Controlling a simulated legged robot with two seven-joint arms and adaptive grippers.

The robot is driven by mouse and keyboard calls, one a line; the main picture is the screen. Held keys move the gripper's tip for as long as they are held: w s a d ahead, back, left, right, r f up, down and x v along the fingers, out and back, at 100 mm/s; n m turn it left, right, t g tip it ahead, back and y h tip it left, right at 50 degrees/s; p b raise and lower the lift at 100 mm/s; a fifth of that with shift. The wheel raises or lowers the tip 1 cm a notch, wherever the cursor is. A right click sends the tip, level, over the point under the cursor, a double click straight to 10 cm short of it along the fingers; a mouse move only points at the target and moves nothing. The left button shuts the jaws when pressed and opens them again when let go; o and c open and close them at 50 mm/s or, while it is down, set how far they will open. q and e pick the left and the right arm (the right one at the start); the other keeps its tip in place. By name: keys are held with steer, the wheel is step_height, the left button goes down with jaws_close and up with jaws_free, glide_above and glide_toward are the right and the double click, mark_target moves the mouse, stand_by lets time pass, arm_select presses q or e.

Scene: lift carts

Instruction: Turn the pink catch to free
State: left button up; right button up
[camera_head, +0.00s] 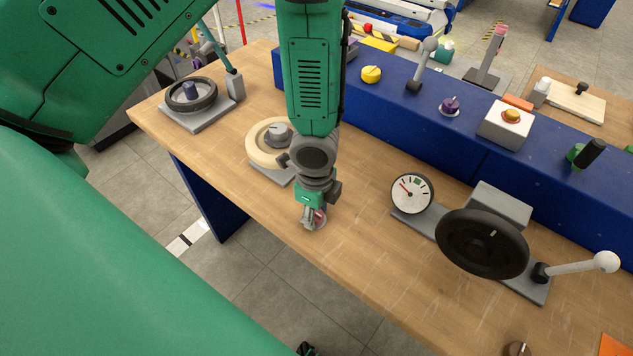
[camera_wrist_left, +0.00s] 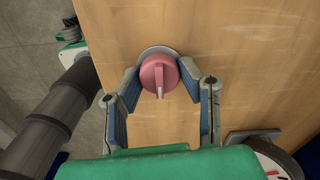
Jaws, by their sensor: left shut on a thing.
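The pink catch (camera_wrist_left: 159,75) is a round knob with a narrow raised grip on a pale round base, set on the wooden table top. Its grip points towards the bottom of the left wrist view. My left gripper (camera_wrist_left: 159,82) has its two fingers on either side of the knob and is shut on it. In the head view the left gripper (camera_head: 312,219) points down at the table near its front edge, and only a bit of the pink catch (camera_head: 319,217) shows beside the fingers. My right gripper is not in view.
A dial gauge (camera_head: 411,193) and a black handwheel (camera_head: 482,244) stand to the right. A cream ring (camera_head: 259,152) with a grey knob and a dark wheel (camera_head: 191,96) are to the left. A blue raised shelf (camera_head: 450,125) with several controls runs along the back.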

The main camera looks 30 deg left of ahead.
arm_select(q)
steer(key=o, duration=1)
steer(key=shift+w+r, duration=0.1)
steer(key=shift+w, duration=0.1)
steer(key=shift+o, duration=0.6)
steer(key=shift+r, duration=0.2)
step_height(320, 180, up, 11)
steer(key=shift+r, duration=0.15)
